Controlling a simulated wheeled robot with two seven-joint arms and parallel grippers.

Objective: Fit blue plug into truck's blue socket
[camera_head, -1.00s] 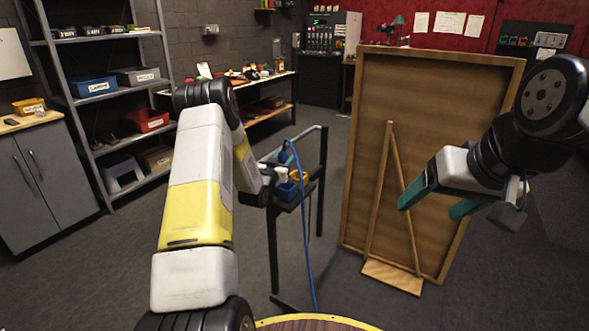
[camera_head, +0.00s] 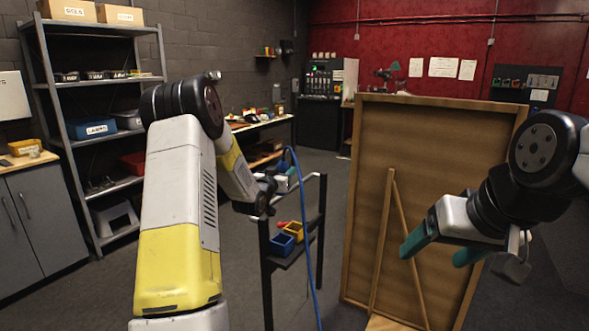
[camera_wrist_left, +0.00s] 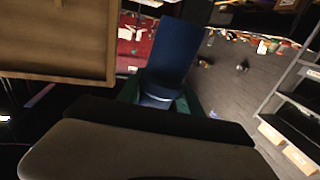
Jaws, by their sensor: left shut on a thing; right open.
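My left gripper (camera_head: 283,181) is shut on the blue plug, in the air above a dark metal frame (camera_head: 265,275). In the left wrist view the blue plug (camera_wrist_left: 172,55) stands upright between the green fingers (camera_wrist_left: 158,97), its lower end hidden by them. A blue cable (camera_head: 308,235) arches up from the gripper and hangs down past the frame. A blue box-like part (camera_head: 281,245) and a yellow one (camera_head: 295,231) sit on the frame, below the gripper; I cannot tell which is a socket. My right gripper (camera_head: 433,252) is open and empty at the right.
A large brown board (camera_head: 440,150) with a wooden prop stands right of the frame, behind my right gripper. Shelves (camera_head: 90,140) and a grey cabinet (camera_head: 45,220) stand at the left. A workbench (camera_head: 262,122) is at the back. Floor between is clear.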

